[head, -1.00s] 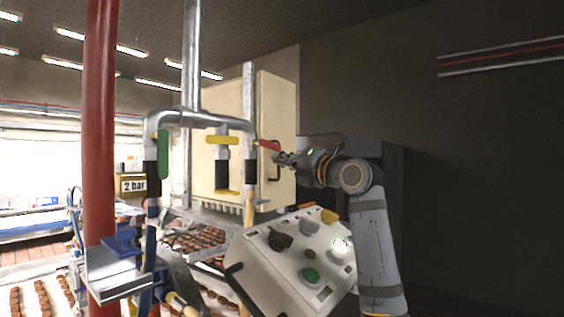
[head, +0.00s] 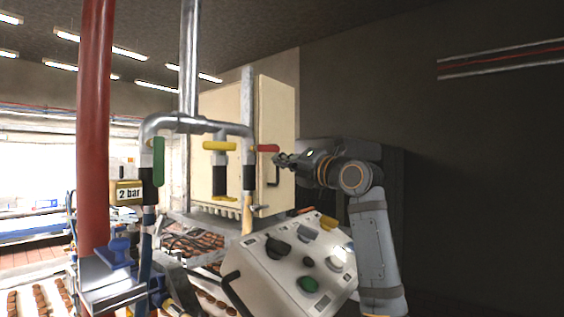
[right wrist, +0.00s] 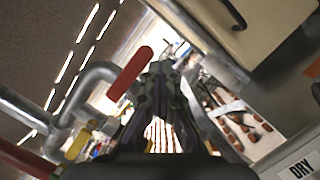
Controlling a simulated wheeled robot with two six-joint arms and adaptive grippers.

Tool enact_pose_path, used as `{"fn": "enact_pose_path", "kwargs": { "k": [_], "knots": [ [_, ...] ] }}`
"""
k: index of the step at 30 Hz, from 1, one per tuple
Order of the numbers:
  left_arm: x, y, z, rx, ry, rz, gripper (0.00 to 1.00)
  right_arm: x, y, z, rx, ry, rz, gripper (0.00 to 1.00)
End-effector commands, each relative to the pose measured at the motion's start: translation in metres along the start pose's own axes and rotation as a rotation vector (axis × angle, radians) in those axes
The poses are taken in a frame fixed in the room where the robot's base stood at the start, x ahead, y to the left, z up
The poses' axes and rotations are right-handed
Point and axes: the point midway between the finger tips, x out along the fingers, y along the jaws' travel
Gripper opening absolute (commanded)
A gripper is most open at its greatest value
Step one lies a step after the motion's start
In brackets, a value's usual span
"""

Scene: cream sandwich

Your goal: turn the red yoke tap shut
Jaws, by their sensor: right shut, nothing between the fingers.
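The red tap handle (head: 268,148) sticks out to the right from the right-hand end of the grey pipe yoke (head: 190,122), about level. In the right wrist view the red handle (right wrist: 130,73) lies just left of the fingers, pointing up to the right. My right gripper (head: 278,160) is shut and empty, its tip just below the outer end of the handle. It also shows in the right wrist view (right wrist: 158,72), fingers together. I cannot tell whether it touches the handle. My left gripper is not in view.
A yellow handle (head: 220,146) sits mid-yoke and a green handle (head: 159,160) hangs at its left leg. A cream cabinet (head: 275,110) stands behind. A sloped control panel (head: 283,262) with knobs lies below my right arm. A red pipe (head: 95,120) rises at left.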

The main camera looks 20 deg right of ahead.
Motion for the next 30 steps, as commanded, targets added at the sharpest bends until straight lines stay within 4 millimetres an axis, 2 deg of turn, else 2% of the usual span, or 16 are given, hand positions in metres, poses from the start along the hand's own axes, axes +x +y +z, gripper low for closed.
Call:
{"fn": "enact_pose_path", "kwargs": {
  "k": [5, 9, 15, 19, 24, 30],
  "knots": [
    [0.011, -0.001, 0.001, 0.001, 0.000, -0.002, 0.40, -0.001, -0.011, -0.010, 0.000, -0.001, -0.002, 0.00],
    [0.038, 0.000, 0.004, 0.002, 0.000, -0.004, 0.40, -0.003, -0.040, -0.035, 0.000, -0.005, -0.006, 0.00],
    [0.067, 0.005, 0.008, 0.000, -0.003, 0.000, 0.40, -0.056, -0.047, -0.026, -0.007, -0.012, -0.007, 0.00],
    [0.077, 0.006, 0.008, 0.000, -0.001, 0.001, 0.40, -0.082, -0.049, -0.023, -0.005, -0.010, -0.006, 0.00],
    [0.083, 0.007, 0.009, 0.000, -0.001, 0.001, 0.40, -0.098, -0.050, -0.020, -0.003, -0.008, -0.006, 0.00],
    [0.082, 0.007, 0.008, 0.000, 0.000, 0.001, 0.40, -0.100, -0.048, -0.019, -0.001, -0.006, -0.005, 0.00]
  ]
}}
